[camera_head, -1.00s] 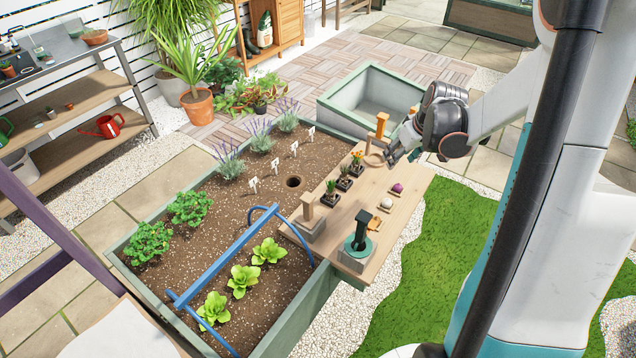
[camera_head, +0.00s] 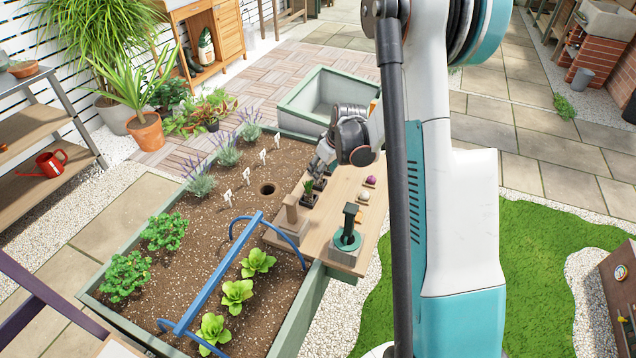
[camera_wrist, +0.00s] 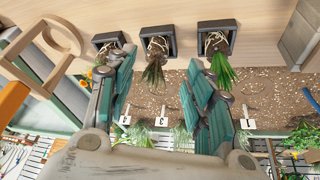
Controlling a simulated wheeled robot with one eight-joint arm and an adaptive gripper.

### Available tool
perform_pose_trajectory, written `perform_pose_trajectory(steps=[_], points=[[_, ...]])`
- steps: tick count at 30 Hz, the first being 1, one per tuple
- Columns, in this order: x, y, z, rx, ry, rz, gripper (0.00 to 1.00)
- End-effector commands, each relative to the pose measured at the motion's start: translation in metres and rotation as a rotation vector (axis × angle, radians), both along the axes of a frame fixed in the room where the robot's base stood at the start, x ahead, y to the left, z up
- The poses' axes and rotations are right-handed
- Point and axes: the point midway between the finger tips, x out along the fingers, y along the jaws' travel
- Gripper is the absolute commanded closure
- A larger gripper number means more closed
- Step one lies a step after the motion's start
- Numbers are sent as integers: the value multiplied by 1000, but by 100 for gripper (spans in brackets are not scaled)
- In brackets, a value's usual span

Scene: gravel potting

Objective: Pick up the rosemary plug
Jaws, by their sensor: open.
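In the wrist view, several-leaved plugs stand in three small dark pots. The middle plug (camera_wrist: 155,62), with thin dull-green leaves, looks like the rosemary, though I cannot be sure. A brighter grassy plug (camera_wrist: 221,66) is to its right. The left plug in its dark pot (camera_wrist: 106,40) is partly hidden by a finger; orange flowers show beside it. My gripper (camera_wrist: 158,68) is open and empty, its teal-padded fingers on either side of the middle plug's leaves. I cannot tell whether they touch it.
The wooden board (camera_head: 332,215) also holds a purple bulb (camera_head: 371,180), a pale bulb (camera_head: 364,195) and a green-handled tool (camera_head: 347,232). A blue hoop handle (camera_head: 222,275) crosses the soil bed (camera_head: 200,235), which has a hole (camera_head: 267,188).

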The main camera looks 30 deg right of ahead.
Motion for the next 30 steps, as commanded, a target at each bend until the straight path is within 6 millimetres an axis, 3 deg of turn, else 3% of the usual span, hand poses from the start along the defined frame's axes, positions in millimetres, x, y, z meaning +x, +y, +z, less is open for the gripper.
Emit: perform_pose_trajectory(steps=[12, 19, 27, 30], points=[[23, 0, -44, 0, 0, 0, 52], [24, 0, -45, 0, 0, 0, 52], [24, 0, -45, 0, 0, 0, 82], [24, 0, -45, 0, 0, 0, 82]])
